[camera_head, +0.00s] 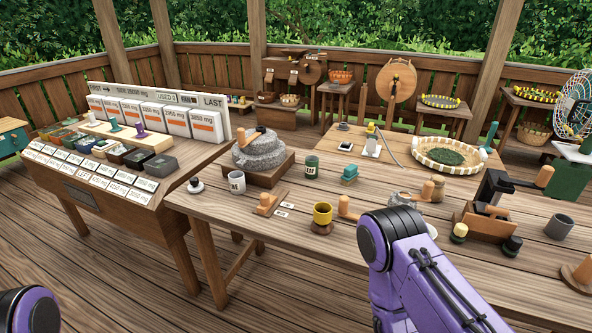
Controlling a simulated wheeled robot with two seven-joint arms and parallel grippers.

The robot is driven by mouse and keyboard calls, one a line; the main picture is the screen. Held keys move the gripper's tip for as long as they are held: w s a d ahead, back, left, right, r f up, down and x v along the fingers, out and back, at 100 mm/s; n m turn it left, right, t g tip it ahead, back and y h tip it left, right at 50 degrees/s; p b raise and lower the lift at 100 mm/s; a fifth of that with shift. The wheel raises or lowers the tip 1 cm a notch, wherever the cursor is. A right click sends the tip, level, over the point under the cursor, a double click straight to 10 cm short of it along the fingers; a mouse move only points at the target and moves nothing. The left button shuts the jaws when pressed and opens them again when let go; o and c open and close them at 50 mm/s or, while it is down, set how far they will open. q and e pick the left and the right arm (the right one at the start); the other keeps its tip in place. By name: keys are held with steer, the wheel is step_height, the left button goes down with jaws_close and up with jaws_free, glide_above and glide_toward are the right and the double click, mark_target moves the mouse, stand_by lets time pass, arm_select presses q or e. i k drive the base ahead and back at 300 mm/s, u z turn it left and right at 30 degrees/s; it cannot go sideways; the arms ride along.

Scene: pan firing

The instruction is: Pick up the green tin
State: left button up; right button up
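A dark green tin (311,167) with a pale label stands upright on the wooden table, right of the stone grinder. A white mug stands to its front left and a small teal block to its right, both apart from it. Nothing touches the tin. A purple and black link of my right arm shows over the front of the table, well in front of the tin. A small part of my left arm shows in the bottom left corner. Neither gripper shows in this view.
The stone grinder (262,152), white mug (236,183) and teal block (350,173) stand near the tin. A yellow cup (322,213) and a wooden block (268,203) are in front. A woven tray (447,157) lies at the back right. Bare tabletop shows around the tin.

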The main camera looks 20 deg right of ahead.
mark_target(312, 167)
steer(key=u, duration=1.55)
steer(key=i, duration=2.05)
steer(key=z, duration=3.4)
